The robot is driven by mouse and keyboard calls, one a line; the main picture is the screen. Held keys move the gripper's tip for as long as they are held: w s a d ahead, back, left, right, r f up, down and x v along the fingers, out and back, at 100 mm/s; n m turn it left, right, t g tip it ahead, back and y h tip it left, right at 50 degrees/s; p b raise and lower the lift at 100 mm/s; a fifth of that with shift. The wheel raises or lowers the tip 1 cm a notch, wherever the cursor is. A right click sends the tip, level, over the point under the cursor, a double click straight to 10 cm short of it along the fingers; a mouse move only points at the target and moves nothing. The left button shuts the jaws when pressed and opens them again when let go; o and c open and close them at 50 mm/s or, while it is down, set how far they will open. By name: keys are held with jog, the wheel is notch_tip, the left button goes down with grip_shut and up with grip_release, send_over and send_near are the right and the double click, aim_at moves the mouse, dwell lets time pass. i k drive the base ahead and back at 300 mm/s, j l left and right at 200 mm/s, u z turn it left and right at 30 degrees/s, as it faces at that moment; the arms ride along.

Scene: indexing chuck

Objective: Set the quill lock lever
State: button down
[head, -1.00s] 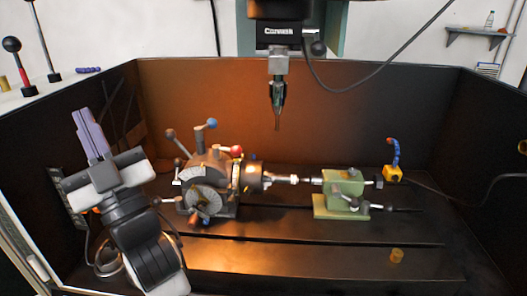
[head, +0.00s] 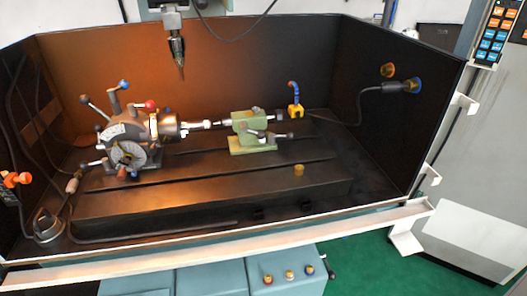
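The green tailstock (head: 250,146) stands on the dark table right of the indexing chuck. A small metal lever with dark ends (head: 265,135) is at its front; I cannot tell for sure whether this is the quill lock lever. A dark knob (head: 290,135) shows at the lever's right end. The grey indexing chuck (head: 140,130) has a graduated dial facing me and levers with blue, red and black knobs. A shiny workpiece (head: 203,124) lies between chuck and tailstock. My gripper is not in view.
Dark enclosure walls surround the table, with a white front rail (head: 250,243). A tool in the spindle (head: 177,55) hangs above. A blue coolant hose on a yellow block (head: 295,110) stands behind the tailstock. A small brass cylinder (head: 299,170) sits on the table front right.

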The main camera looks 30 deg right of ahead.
aim_at(261, 134)
jog(key=k+z, duration=0.1)
jog(key=z, duration=0.35)
jog(key=k+z, duration=0.1)
jog(key=z, duration=0.4)
jog(key=i+j+z, duration=0.1)
jog(key=j+z, duration=0.4)
jog(key=z, duration=0.15)
jog(key=i+j, duration=0.1)
jog(key=j, duration=0.35)
jog(key=i+j, duration=0.1)
jog(key=j, duration=0.4)
